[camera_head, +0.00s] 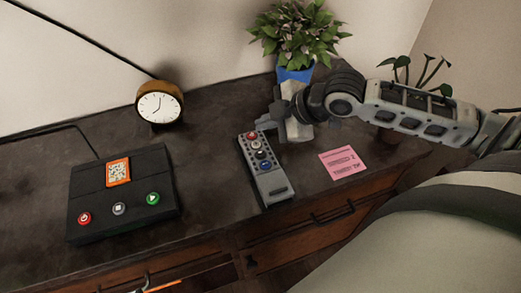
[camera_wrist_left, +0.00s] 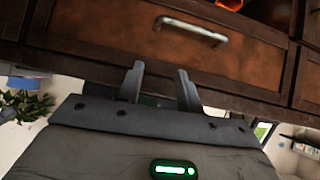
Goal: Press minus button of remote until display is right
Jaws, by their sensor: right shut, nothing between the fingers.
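The grey remote (camera_head: 275,188) lies on the dark countertop, with a red button near its far end and dark and blue buttons below. I cannot make out a minus mark. My right gripper (camera_head: 266,124) is shut and empty, its fingertips over the far end of the remote near the red button; contact is unclear. A black box (camera_head: 88,204) at left has an orange-framed panel (camera_head: 118,172) with a blocky pattern, and red, grey and green buttons. My left gripper (camera_wrist_left: 160,85) shows in the left wrist view, fingers apart and empty, in front of a wooden drawer.
A pink note (camera_head: 343,164) lies right of the remote. A round clock (camera_head: 159,107) stands at the back. A potted plant (camera_head: 295,35) is behind my right gripper, and another plant (camera_head: 420,75) is behind my right arm. Counter between box and remote is clear.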

